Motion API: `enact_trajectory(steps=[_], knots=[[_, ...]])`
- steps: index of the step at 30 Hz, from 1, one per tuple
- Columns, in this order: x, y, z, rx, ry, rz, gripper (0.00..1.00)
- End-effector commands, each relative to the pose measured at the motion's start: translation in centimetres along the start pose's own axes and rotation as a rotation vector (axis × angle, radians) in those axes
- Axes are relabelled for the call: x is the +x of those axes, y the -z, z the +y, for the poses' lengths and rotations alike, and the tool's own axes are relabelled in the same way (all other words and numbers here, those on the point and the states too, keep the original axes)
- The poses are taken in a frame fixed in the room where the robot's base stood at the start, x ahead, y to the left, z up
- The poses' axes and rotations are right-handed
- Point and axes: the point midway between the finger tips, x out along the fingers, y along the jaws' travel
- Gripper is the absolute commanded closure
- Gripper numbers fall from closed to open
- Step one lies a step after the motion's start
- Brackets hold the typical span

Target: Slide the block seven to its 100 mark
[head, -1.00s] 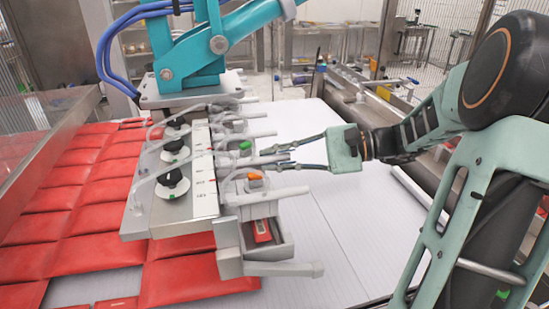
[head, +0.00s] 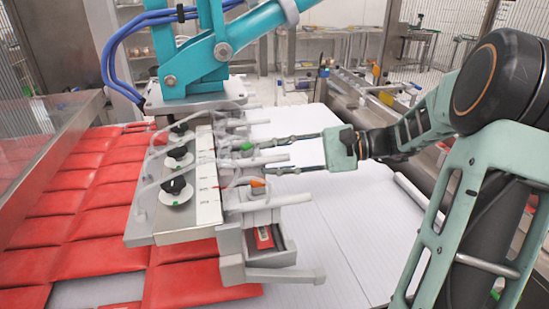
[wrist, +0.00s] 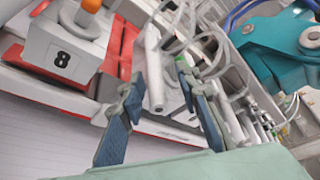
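My gripper (head: 268,157) is open, its two fingers spread on either side of a pale tube-like handle (wrist: 153,75). In the head view the upper finger lies close to the green knob (head: 246,147); a bit of green also shows by the right finger in the wrist view (wrist: 182,61). No number seven is readable, so I cannot tell for certain which block is seven. A block with an orange knob bears the number 8 (wrist: 62,58) and also shows in the head view (head: 260,215). The white scale strip (head: 206,170) has marks too small to read.
Several similar blocks and pale tubes crowd the picker's side. The teal picker arm (head: 195,62) with blue hoses stands above its far end. Red packs (head: 100,225) lie to the left. The white surface (head: 335,225) to the right is mostly clear.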

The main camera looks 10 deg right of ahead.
Motion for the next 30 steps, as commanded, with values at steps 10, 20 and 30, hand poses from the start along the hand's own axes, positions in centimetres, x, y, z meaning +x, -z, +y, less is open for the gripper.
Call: enact_trajectory(steps=[10,20,30], knots=[[-1.6,0.1,0.1,0.001,0.000,0.001,0.70],[-8.5,0.1,0.0,0.000,0.000,0.003,0.70],[-12.0,0.1,0.0,0.001,0.000,0.002,0.70]])
